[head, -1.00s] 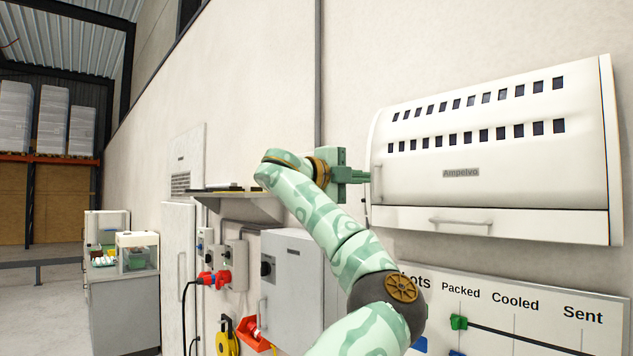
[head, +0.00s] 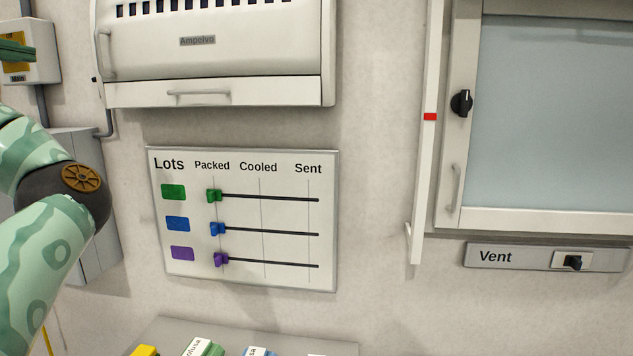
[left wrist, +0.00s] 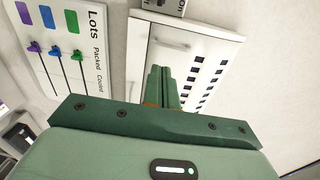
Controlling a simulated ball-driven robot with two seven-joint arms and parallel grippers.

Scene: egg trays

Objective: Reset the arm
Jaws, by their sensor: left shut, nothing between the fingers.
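My left arm (head: 42,200) comes in along the left edge of the head view. Only the green end of my left gripper (head: 15,50) shows there, in front of a small box with a yellow panel. In the left wrist view the two green fingers of my left gripper (left wrist: 163,88) are together with nothing between them. They overlap the white cabinet (left wrist: 150,60) in that picture. Whether they touch it, I cannot tell. My right gripper is in neither view.
The white cabinet (head: 210,92) hangs above a Lots board (head: 325,220) with green, blue and purple sliders under Packed. A glazed hood (head: 450,215) and a Vent switch (head: 573,263) are at right. A grey surface (head: 165,332) with several labelled items is below.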

